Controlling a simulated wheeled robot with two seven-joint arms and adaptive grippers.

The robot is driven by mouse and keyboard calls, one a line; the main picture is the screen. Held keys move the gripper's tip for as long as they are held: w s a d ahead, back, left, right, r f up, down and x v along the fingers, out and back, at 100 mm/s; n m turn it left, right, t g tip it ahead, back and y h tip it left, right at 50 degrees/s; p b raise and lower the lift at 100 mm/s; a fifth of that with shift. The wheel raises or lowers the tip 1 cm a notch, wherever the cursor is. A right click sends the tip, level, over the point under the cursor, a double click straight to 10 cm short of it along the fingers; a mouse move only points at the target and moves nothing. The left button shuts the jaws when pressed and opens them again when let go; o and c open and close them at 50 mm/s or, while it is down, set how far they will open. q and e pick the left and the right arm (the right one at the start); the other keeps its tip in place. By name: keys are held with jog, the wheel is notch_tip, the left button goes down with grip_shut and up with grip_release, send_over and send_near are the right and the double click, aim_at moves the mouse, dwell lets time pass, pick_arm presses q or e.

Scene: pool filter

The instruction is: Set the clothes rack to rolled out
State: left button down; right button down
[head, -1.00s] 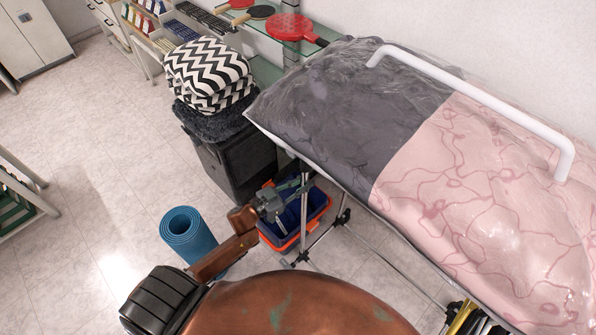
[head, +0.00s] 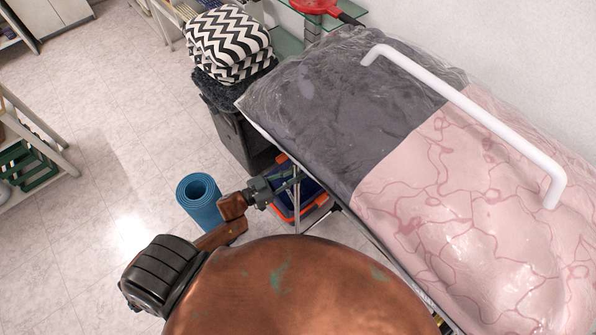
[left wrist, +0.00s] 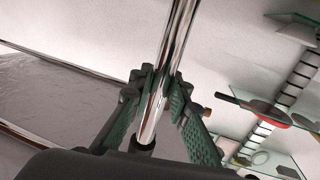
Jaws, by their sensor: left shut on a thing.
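The clothes rack has a chrome post (head: 297,200) under its near left end and carries covered garments, one grey (head: 345,110) and one pink with red veins (head: 470,200). A white bar (head: 470,105) shows above them. My left gripper (head: 285,187) is at the post, below the grey garment. In the left wrist view its fingers (left wrist: 160,92) are closed around the shiny post (left wrist: 180,40), one on each side. The rack's feet are mostly hidden by my body and the garments. My right gripper is in neither view.
An orange and blue box (head: 287,212) is on the floor behind the post. A dark bin (head: 235,130) with a zigzag cushion (head: 228,40) stands behind. A rolled blue mat (head: 200,200) stands left of my arm. The floor (head: 100,130) at left is clear.

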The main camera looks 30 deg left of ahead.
pick_arm(q)
jog(key=c, duration=1.8)
grip_release()
jog(key=shift+s+a, duration=0.1)
jog(key=v, duration=1.1)
jog(key=shift+s+a, duration=0.25)
jog(key=shift+s, duration=0.05)
